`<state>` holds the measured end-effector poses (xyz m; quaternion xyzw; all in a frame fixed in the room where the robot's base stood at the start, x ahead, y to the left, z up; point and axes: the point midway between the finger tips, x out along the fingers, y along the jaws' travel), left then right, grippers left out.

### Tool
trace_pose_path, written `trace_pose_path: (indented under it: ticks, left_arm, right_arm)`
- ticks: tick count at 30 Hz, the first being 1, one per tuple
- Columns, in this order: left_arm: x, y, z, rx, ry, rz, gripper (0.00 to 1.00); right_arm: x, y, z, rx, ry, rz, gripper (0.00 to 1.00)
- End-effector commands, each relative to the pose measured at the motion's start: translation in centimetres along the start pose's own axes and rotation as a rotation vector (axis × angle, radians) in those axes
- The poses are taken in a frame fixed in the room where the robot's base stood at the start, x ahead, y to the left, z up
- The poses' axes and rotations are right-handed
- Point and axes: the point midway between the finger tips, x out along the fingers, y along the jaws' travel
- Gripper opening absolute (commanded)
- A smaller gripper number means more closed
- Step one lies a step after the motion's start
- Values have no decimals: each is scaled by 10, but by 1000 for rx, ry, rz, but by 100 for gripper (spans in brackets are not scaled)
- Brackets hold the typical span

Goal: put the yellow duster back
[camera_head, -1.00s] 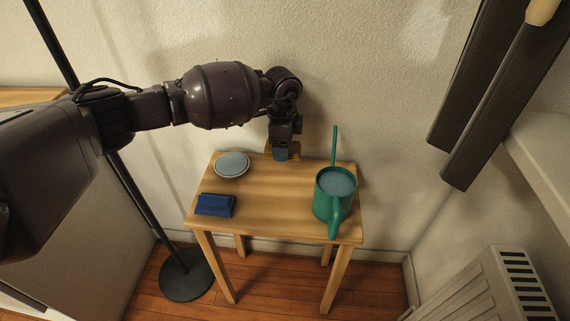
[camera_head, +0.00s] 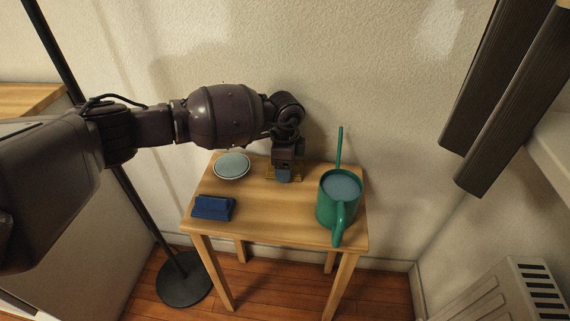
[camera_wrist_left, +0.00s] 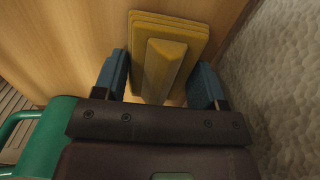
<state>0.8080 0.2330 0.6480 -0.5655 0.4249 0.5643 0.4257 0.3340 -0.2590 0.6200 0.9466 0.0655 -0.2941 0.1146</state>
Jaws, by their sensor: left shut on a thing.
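The yellow duster (camera_wrist_left: 165,65), a flat layered block with a raised ridge, shows in the left wrist view between the blue fingers of my left gripper (camera_wrist_left: 160,82). The gripper is shut on it. In the head view my left gripper (camera_head: 284,178) points down at the back of the small wooden table (camera_head: 265,210). My right gripper is not in view.
The table's middle is clear. The wall is close behind.

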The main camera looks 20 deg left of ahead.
Motion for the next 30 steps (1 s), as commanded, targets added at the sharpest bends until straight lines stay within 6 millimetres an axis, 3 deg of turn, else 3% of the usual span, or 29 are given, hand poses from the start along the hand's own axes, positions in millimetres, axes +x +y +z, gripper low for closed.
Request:
trace_pose_path:
  ticks: [1, 2, 7, 17, 21, 30]
  left_arm:
    - [1, 0, 0, 0, 0, 0, 43]
    - [2, 0, 0, 0, 0, 0, 66]
    - [2, 0, 0, 0, 0, 1, 90]
    - [0, 0, 0, 0, 0, 1, 90]
    - [-21, -1, -1, 0, 3, -6, 90]
    - [-83, -1, -1, -1, 4, -11, 90]
  right_arm:
    - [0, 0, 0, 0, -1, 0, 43]
    - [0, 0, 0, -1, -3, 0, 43]
    - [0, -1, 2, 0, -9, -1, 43]
    - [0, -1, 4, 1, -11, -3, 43]
    - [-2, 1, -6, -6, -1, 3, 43]
    - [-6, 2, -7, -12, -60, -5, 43]
